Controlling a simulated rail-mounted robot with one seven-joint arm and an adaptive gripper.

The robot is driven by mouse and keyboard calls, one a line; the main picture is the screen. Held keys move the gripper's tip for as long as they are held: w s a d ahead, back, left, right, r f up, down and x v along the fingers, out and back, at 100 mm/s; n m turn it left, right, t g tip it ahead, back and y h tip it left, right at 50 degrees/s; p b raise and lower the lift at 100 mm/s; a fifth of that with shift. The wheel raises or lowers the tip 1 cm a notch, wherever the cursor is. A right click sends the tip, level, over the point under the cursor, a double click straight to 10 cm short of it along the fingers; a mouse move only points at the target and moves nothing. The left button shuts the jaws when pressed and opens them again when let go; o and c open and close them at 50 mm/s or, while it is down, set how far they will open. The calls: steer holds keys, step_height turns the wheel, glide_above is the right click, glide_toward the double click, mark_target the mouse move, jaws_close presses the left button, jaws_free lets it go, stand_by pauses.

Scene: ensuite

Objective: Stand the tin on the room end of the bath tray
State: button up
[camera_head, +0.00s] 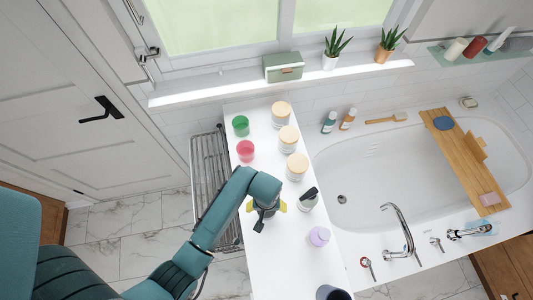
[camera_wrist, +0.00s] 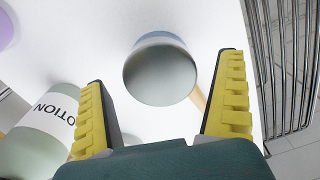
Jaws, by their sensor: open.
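My gripper (camera_wrist: 160,110) is open above the white counter, its yellow fingers apart. In the wrist view a round, grey-ended object (camera_wrist: 160,76) with a bluish side lies beyond and between the fingers, not held; a tan strip shows beside it. It may be the tin, but I cannot tell; in the head view my arm seems to hide it. The head view also shows my gripper (camera_head: 266,208). The wooden bath tray (camera_head: 447,142) spans the bath at right. It bears a blue disc (camera_head: 443,123), a wooden stand (camera_head: 475,147) and a pink block (camera_head: 490,199).
A lotion bottle (camera_wrist: 42,133) stands left of my gripper in the wrist view. A lilac item (camera_head: 319,236), several wood-lidded jars (camera_head: 289,138), red (camera_head: 246,151) and green (camera_head: 240,125) cups share the counter. A green box (camera_head: 283,67) sits on the sill. Taps (camera_head: 401,231) edge the bath.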

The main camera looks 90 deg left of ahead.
step_height(320, 180, down, 2)
steer(key=c, duration=1.3)
